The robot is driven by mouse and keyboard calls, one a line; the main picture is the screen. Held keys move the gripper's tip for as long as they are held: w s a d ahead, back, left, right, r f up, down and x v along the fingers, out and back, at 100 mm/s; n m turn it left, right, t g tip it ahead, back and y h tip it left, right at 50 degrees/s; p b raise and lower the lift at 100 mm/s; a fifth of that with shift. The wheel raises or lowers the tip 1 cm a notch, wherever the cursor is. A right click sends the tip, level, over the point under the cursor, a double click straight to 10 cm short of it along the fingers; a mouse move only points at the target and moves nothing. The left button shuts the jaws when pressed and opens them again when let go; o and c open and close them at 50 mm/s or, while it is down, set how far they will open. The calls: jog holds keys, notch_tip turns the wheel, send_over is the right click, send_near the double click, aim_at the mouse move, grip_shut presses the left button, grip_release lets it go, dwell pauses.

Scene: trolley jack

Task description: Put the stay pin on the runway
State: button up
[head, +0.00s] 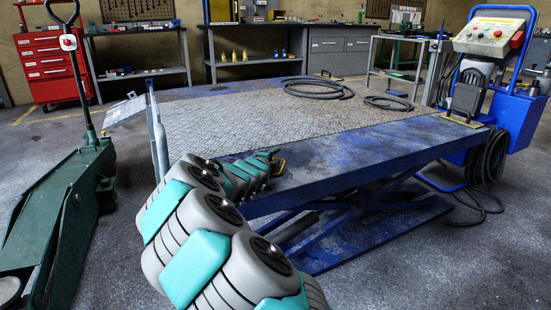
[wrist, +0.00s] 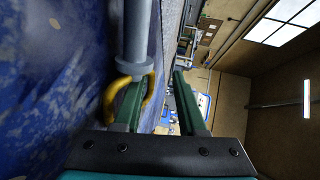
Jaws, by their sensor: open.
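The stay pin is a grey rod (wrist: 137,35) with a yellow loop handle in the wrist view. Only its yellow loop (head: 281,166) shows in the head view, at the near edge of the runway. The runway (head: 340,150) is the blue lift deck with a worn diamond-plate top; its scuffed blue surface also fills the left of the wrist view (wrist: 50,85). My gripper (head: 270,158) is over the deck's near left part. In the wrist view its green fingers (wrist: 157,78) are apart. The left finger overlaps the loop; I cannot tell whether it passes through. Contact between rod and deck is unclear.
Black hoses (head: 318,89) lie on the far part of the deck. A blue control console (head: 495,70) stands at the right. A green trolley jack (head: 60,215) stands at the left, with a grey post (head: 160,150) nearer the deck. The deck's middle is clear.

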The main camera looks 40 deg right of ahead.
jog(key=shift+s+a+r, duration=0.2)
jog(key=shift+a, duration=0.4)
jog(key=p+v, duration=0.1)
jog(key=v, duration=0.9)
jog(key=shift+s+a, duration=0.25)
jog(key=shift+a, duration=0.05)
